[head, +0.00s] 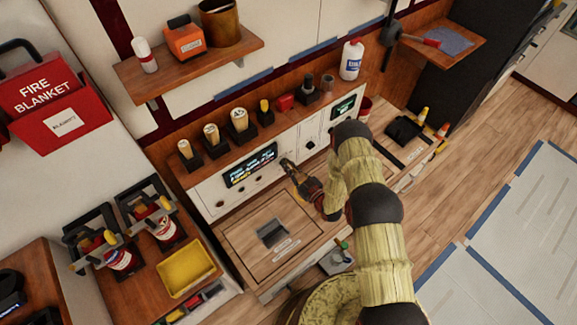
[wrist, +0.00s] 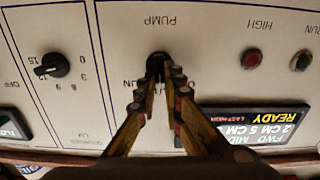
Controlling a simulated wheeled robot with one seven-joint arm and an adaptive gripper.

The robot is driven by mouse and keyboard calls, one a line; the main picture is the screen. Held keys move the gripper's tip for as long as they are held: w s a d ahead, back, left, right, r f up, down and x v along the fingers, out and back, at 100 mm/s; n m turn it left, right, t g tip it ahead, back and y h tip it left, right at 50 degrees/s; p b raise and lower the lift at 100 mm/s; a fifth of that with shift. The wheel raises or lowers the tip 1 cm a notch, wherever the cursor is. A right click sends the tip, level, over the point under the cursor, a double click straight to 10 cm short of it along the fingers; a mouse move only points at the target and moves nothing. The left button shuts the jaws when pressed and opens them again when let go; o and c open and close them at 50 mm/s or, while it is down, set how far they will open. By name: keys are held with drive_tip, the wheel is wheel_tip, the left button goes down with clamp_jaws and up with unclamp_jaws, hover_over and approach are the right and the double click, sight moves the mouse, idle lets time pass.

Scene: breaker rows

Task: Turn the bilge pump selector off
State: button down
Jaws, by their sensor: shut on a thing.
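The bilge pump selector (wrist: 156,63) is a black knob on the white panel, under the upside-down word PUMP in the wrist view. My gripper (wrist: 158,88) has its fingers closed in around the knob, one on each side. The fingers hide much of the knob and parts of the labels beside it, so I cannot tell which position it points to. In the head view my gripper (head: 289,167) reaches the panel front just right of the lit display (head: 250,165), and the selector is hidden behind it.
In the wrist view another black knob (wrist: 53,66) with a number scale sits left. A wooden counter with a hatch (head: 245,215) lies below the panel.

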drive_tip(key=shift+s+a+f+n+b, duration=0.1)
drive_tip(key=shift+n+b, duration=0.3)
drive_tip(key=shift+n, duration=0.95)
drive_tip(key=shift+s+a+f+n+b, duration=0.15)
drive_tip(key=shift+n+b, duration=0.25)
drive_tip(key=shift+n, duration=1)
drive_tip(key=shift+a+r+n+b, duration=0.1)
drive_tip(key=shift+n+b, duration=0.3)
drive_tip(key=shift+n, duration=0.95)
drive_tip(key=c, duration=2.2)
unclamp_jaws()
drive_tip(key=v, duration=1.2)
